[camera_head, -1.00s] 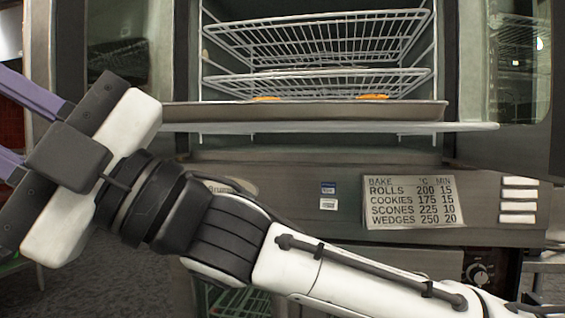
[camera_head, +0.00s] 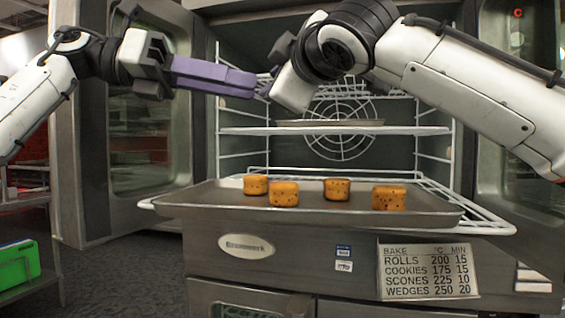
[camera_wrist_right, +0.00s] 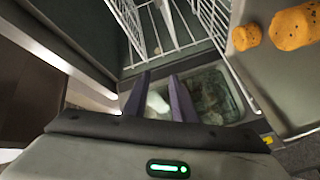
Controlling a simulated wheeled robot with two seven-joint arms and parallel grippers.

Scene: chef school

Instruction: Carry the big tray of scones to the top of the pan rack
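The big tray (camera_head: 225,199) is a wide grey pan with several orange-brown scones (camera_head: 284,194) on it. It lies level on a white wire rack (camera_head: 480,222) at the oven's open front. My left gripper (camera_head: 252,86) is above the tray's left half, pointing right; its purple fingers show side-on, so their gap cannot be told. My right gripper (camera_head: 264,86) hangs above the tray, pointing left, close to the left fingertips. In the right wrist view its fingers (camera_wrist_right: 160,88) are apart with nothing between them, and the tray (camera_wrist_right: 258,70) shows at the right.
A smaller tray (camera_head: 330,122) sits on the higher oven rack. The open oven doors (camera_head: 145,120) flank the opening. At the far left, low shelves hold a green crate (camera_head: 18,262). I cannot clearly identify the pan rack. The floor (camera_head: 120,275) at front left is clear.

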